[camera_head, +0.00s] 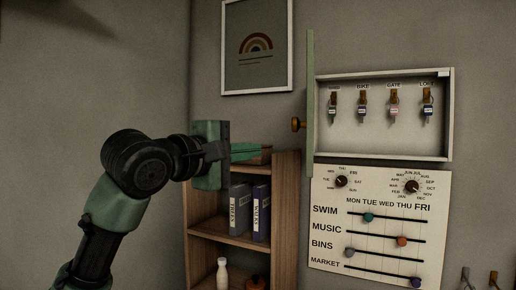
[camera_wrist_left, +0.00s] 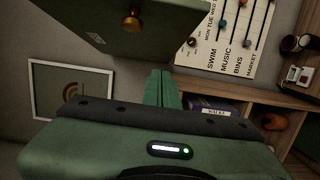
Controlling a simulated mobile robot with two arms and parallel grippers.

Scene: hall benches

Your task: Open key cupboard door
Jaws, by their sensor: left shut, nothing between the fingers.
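The key cupboard (camera_head: 445,118) hangs on the wall at the right in the head view. Its green door (camera_head: 310,110) stands swung out from the left side, seen nearly edge-on, so the inside shows. Several keys with tags (camera_head: 363,103) hang on hooks inside. A brass knob (camera_head: 296,124) sits on the door's outer face. My left gripper (camera_head: 262,150) is shut and empty, left of and below the knob and apart from it. In the left wrist view the door (camera_wrist_left: 165,30) and knob (camera_wrist_left: 131,22) show beyond the shut fingers (camera_wrist_left: 159,88). My right gripper is not in view.
A wooden shelf (camera_head: 287,200) with binders (camera_head: 240,209) stands behind and below my left gripper. A panel with sliders and dials (camera_head: 330,255) is mounted below the cupboard. A framed rainbow picture (camera_head: 257,47) hangs above the shelf. Open air lies left of the door.

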